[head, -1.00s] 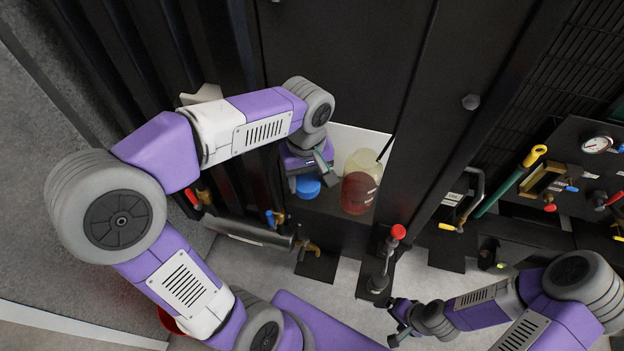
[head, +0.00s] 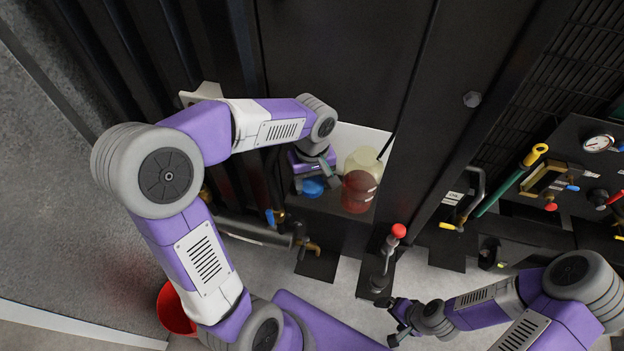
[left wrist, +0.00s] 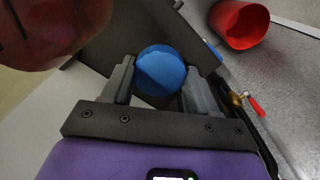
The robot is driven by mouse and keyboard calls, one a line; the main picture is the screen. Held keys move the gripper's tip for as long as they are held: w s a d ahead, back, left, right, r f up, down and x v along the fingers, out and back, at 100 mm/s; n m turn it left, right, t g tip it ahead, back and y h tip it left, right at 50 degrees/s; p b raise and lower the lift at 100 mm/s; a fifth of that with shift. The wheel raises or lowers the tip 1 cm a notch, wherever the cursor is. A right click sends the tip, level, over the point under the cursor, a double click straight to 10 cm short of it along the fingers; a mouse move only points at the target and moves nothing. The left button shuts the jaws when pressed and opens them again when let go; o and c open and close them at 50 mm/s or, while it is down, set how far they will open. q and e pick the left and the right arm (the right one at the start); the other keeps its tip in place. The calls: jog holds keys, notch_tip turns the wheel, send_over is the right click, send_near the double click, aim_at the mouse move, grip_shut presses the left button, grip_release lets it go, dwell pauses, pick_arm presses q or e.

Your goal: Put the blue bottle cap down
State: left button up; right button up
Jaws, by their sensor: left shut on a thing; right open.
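The blue bottle cap (head: 313,187) is a round blue disc low in front of the dark recess, left of a bottle (head: 359,182) with dark red liquid. In the left wrist view the cap (left wrist: 160,70) sits between the two fingers of my left gripper (left wrist: 158,88), which is shut on it. In the head view my left gripper (head: 318,176) is just above the dark shelf (head: 333,204); whether the cap touches the shelf I cannot tell. My right gripper (head: 392,322) is open and empty, low at the right, away from the cap.
A red bucket (head: 176,308) stands on the floor at lower left and shows in the left wrist view (left wrist: 240,24). A red-knobbed lever (head: 398,232) rises right of the shelf. Pipes and valves (head: 272,235) lie below left of the cap. Dark panels flank the recess.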

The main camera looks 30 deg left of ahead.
aim_at(312, 184)
pick_arm(q)
jog(key=shift+f, duration=0.15)
jog(key=shift+f, duration=0.15)
jog(key=o, duration=1.2)
jog(key=shift+c, duration=0.2)
jog(key=shift+r, duration=0.2)
jog(key=shift+r, duration=0.35)
notch_tip(312, 184, up, 12)
jog(key=p, duration=0.2)
jog(key=shift+f, duration=0.25)
